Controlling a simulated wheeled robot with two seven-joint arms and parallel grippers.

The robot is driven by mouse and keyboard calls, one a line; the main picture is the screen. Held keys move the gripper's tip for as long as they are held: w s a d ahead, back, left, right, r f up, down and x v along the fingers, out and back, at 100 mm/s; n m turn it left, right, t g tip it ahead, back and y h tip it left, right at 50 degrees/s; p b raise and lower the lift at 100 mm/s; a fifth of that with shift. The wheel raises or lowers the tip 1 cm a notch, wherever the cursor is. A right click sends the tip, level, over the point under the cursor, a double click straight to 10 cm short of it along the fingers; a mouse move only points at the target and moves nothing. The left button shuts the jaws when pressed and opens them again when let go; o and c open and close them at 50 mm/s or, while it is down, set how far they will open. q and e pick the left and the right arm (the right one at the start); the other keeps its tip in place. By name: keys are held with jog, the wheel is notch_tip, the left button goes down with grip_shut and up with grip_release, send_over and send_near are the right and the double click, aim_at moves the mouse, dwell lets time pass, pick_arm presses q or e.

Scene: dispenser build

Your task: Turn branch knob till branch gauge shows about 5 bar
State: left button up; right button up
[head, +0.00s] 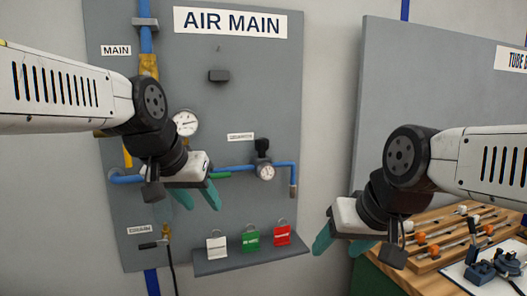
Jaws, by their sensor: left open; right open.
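The branch knob (262,147) is a black knob on top of a regulator on the blue branch pipe, right of the panel's middle. The branch gauge (265,172) is a small white round dial just below it; its needle is too small to read. My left gripper (197,197) is open and empty, in front of the panel, left of and lower than the gauge. My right gripper (339,247) is open and empty, lower and to the right of the knob, near the panel's right edge. Neither gripper touches the knob.
A larger gauge (185,123) sits beside my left arm, which partly hides the main pipe. White, green and red tags (250,241) stand on a shelf (250,258) below. A second grey board (430,80) and a wooden rack (440,240) are at right.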

pick_arm(q)
jog(key=w+d+r+m, duration=0.1)
jog(key=w+d+r, duration=0.15)
jog(key=w, duration=0.25)
jog(key=w+d+r+m, duration=0.1)
jog(key=w+r, duration=0.3)
jog(key=w, duration=0.2)
jog(key=m+t+h, duration=0.1)
jog(key=m+h, duration=0.1)
send_near(261, 139)
jog(key=x, duration=1.1)
jog(key=shift+r, duration=0.1)
grip_shut()
jog(key=shift+m+h, duration=0.3)
